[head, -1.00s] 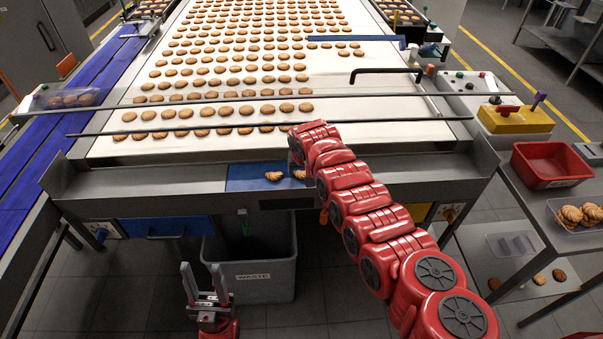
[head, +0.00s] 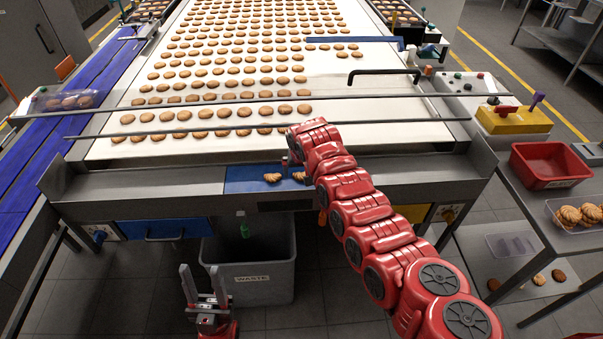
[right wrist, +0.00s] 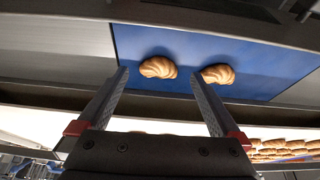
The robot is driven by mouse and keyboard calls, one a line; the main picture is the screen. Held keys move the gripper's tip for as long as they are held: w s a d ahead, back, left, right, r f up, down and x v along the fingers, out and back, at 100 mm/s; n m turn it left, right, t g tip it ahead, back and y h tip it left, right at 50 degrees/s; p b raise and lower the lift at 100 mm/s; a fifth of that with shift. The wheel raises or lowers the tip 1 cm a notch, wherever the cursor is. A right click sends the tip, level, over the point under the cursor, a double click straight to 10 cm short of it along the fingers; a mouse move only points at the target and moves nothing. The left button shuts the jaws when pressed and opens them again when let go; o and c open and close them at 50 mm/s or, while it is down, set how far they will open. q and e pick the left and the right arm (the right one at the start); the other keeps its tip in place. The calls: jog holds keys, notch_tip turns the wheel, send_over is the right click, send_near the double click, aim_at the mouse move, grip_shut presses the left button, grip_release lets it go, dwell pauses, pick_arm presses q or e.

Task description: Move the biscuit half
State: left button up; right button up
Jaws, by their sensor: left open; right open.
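Two ridged, golden biscuit halves lie apart on a blue mat (head: 238,181) at the front ledge of the belt. In the head view the left half (head: 272,177) lies clear and the right half (head: 298,176) is close to my right arm's end. The right wrist view also shows the left half (right wrist: 158,67) and the right half (right wrist: 218,74). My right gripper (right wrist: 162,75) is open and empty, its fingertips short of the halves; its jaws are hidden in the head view. My left gripper (head: 201,272) is open and empty, pointing up, low in front of the waste bin.
Rows of whole biscuits fill the white belt (head: 370,140) behind the ledge. A grey waste bin (head: 262,275) stands below. A red tray (head: 550,165) and a clear tub of biscuits (head: 560,224) are on the right table. A blue conveyor (head: 50,150) runs at left.

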jog(key=b+v, duration=0.2)
jog(key=v, duration=1.3)
jog(key=shift+s+r, duration=0.15)
jog(key=shift+r, duration=0.15)
